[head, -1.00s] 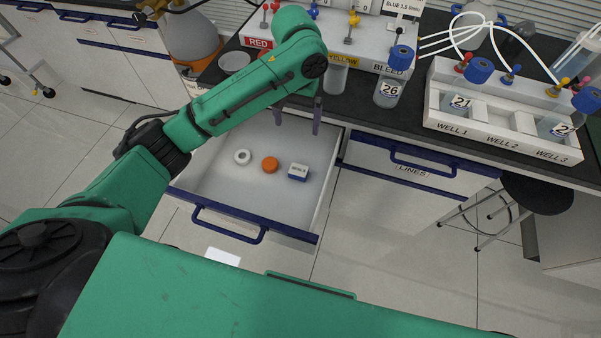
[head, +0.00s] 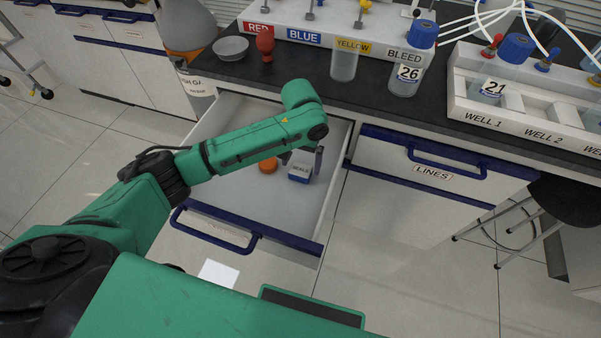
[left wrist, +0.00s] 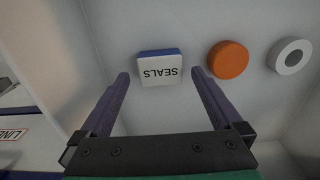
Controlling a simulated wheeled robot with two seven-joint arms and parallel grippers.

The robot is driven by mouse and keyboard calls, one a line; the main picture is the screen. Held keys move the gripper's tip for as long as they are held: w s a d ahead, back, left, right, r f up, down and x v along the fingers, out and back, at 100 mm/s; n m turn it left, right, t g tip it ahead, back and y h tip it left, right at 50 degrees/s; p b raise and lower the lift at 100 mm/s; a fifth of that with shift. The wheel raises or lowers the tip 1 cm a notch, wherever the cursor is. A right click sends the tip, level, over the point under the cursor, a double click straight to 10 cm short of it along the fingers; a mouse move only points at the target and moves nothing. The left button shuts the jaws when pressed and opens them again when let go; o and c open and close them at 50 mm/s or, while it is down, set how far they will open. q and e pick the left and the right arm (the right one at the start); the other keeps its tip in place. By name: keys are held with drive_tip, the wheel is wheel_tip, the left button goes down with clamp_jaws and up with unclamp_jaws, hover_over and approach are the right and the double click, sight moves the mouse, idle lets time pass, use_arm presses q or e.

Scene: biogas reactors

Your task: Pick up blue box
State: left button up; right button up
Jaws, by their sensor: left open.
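The blue box (head: 300,173) has a white top marked SEALS and lies in the open drawer, towards its right side. In the left wrist view the box (left wrist: 160,70) sits ahead, between the lines of the two fingers, near their tips. My left gripper (head: 302,157) is over the drawer just behind the box in the head view. In the left wrist view the left gripper (left wrist: 160,82) is open, with nothing held. I cannot tell how high the fingertips are above the box. My right gripper is not in view.
An orange round piece (left wrist: 228,60) and a white ring (left wrist: 291,56) lie beside the box in the drawer. The drawer front (head: 245,230) and side walls surround them.

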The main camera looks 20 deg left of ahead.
sight(300, 169)
use_arm(q)
wheel_tip(300, 169, down, 4)
drive_tip(key=shift+a+r, duration=0.1)
drive_tip(key=shift+r, duration=0.2)
drive_tip(key=c, duration=1.3)
